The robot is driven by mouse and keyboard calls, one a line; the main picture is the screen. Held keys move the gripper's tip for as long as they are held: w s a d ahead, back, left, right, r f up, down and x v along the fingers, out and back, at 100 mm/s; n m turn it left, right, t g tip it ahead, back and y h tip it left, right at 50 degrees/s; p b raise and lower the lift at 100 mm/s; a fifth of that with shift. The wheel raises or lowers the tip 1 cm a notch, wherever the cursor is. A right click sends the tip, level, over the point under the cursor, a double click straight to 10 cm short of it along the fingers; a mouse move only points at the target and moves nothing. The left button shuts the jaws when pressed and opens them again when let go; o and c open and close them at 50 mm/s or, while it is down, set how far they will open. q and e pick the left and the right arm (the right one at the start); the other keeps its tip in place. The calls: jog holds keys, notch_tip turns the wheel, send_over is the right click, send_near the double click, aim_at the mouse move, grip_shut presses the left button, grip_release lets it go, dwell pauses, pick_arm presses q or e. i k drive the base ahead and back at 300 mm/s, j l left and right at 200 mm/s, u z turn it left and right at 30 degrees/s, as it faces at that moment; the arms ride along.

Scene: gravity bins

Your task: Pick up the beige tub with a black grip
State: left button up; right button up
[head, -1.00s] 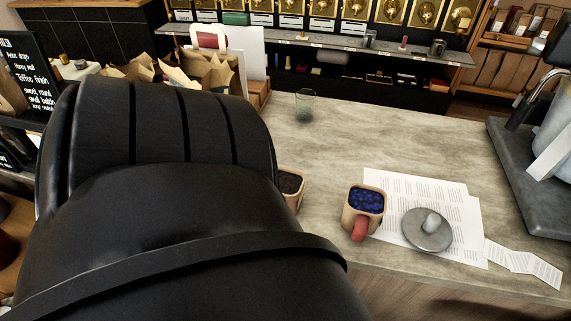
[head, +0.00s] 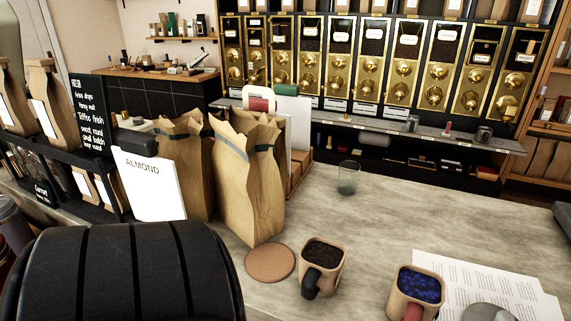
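A beige tub with a black grip (head: 325,262) stands upright on the counter, low and right of centre in the head view. It holds dark contents, and its black grip points toward the front left. A similar beige tub with blue contents (head: 415,291) stands to its right; its grip is reddish and partly cut off by the frame edge. A black arm link of mine fills the lower left. Neither gripper shows in this view.
A round brown disc (head: 270,264) lies left of the black-grip tub. Tall paper bags (head: 248,185) and an ALMOND card (head: 150,187) stand behind it to the left. A glass (head: 348,178) stands farther back. Papers (head: 480,280) lie at right. The counter's middle is clear.

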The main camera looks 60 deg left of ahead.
aim_at(322, 265)
jog(key=i+j+u, duration=0.1)
jog(key=u, duration=1.55)
jog(key=i+l+u, duration=0.25)
jog(key=i+j, duration=0.1)
